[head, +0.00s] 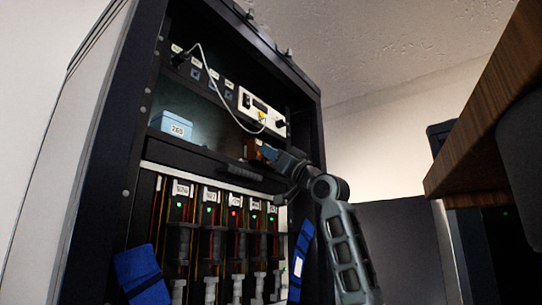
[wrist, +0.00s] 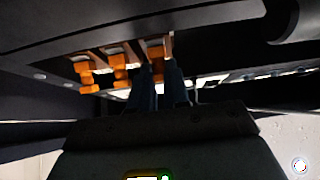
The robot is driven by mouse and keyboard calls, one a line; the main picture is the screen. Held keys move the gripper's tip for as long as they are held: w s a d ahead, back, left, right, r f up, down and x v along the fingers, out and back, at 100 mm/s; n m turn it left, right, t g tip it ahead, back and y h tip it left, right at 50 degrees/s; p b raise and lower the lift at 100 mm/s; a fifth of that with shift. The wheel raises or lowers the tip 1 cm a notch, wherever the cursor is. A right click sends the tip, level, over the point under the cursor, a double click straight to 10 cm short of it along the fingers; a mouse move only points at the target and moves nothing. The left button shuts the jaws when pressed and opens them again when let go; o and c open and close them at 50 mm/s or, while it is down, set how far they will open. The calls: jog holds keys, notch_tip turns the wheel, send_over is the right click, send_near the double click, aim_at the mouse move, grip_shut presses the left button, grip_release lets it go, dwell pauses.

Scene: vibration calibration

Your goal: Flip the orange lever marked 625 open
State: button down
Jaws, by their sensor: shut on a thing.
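Several orange levers hang in a row under a dark panel in the wrist view. The left one (wrist: 85,74) and the middle one (wrist: 120,67) are clear of my gripper. The right lever (wrist: 156,53) is at my fingertips, partly hidden by them. My gripper (wrist: 161,78) has its two blue fingers shut on this lever. No 625 mark can be read there. In the head view my gripper (head: 268,153) is inside the cabinet at the shelf's right side, beside an orange-brown block (head: 252,148). The levers cannot be made out there.
The dark cabinet (head: 108,150) frames a shelf with a blue labelled box (head: 173,125) and a white device (head: 262,110) with a hanging cable (head: 222,98). Slots with lit indicators stand below. Blue straps (head: 140,272) hang in front. A wooden tabletop (head: 487,105) juts in at right.

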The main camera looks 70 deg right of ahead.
jog(key=c, duration=1.1)
grip_release()
jog(key=shift+s+f, duration=0.1)
jog(key=b+v, duration=0.1)
jog(key=v, duration=0.6)
jog(key=shift+s+b, duration=0.3)
jog(key=shift+b, duration=0.05)
jog(key=shift+a+f, duration=0.15)
jog(key=shift+f, duration=0.05)
